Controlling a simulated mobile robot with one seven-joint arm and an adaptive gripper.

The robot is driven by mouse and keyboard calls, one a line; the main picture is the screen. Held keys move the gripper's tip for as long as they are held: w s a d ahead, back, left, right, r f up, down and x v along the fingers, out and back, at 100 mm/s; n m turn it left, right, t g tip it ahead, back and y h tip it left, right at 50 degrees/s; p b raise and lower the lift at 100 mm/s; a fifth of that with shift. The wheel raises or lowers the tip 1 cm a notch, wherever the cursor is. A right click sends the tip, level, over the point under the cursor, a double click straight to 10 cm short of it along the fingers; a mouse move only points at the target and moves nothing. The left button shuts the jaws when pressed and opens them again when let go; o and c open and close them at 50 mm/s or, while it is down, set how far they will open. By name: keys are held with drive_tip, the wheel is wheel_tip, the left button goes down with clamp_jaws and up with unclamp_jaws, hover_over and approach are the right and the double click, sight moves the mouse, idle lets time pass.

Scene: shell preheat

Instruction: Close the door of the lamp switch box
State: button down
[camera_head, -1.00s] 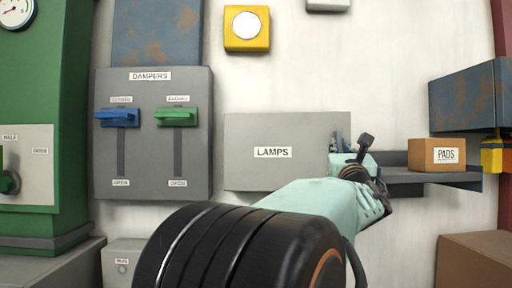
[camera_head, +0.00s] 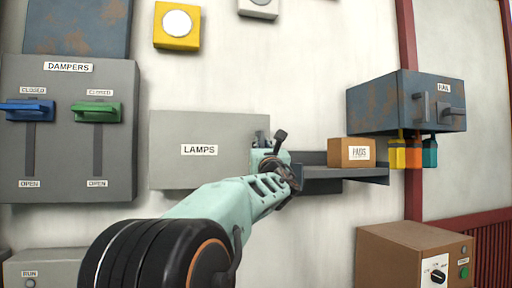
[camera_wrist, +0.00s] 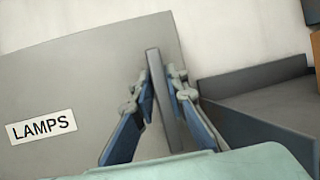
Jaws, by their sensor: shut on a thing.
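The lamp switch box (camera_head: 205,135) is on the wall left of centre in the head view. Its broad grey door with the LAMPS label faces me and fills the left of the wrist view (camera_wrist: 85,85). It looks about parallel to the wall; I cannot tell whether any gap remains behind it. A thin grey upright bar handle (camera_wrist: 163,95) stands out at its right side. My gripper (camera_wrist: 160,82) is shut on this handle, one blue finger on each side. In the head view, my gripper (camera_head: 262,142) is at the door's right edge and partly hides it.
A dark shelf (camera_head: 340,174) with a PADS carton (camera_head: 350,152) is just right of my gripper. A rusty blue box (camera_head: 400,100) hangs farther right. The grey DAMPERS panel (camera_head: 65,150) is to the left. A brown box with a dial (camera_head: 400,255) stands lower right.

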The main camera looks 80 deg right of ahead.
drive_tip(key=shift+w+d+r, duration=0.1)
drive_tip(key=shift+w+r, duration=0.05)
drive_tip(key=shift+r, duration=0.1)
drive_tip(key=c, duration=2.2)
unclamp_jaws()
drive_tip(key=shift+d+f, duration=0.1)
drive_tip(key=shift+d, duration=0.05)
drive_tip(key=shift+o, duration=1.2)
drive_tip(key=shift+w+d+f, duration=0.1)
drive_tip(key=shift+d+f, duration=0.05)
drive_tip(key=shift+d, duration=0.05)
drive_tip(key=shift+a, duration=0.1)
drive_tip(key=shift+a, duration=0.1)
drive_tip(key=v, duration=0.7)
drive_tip(key=shift+a, duration=0.15)
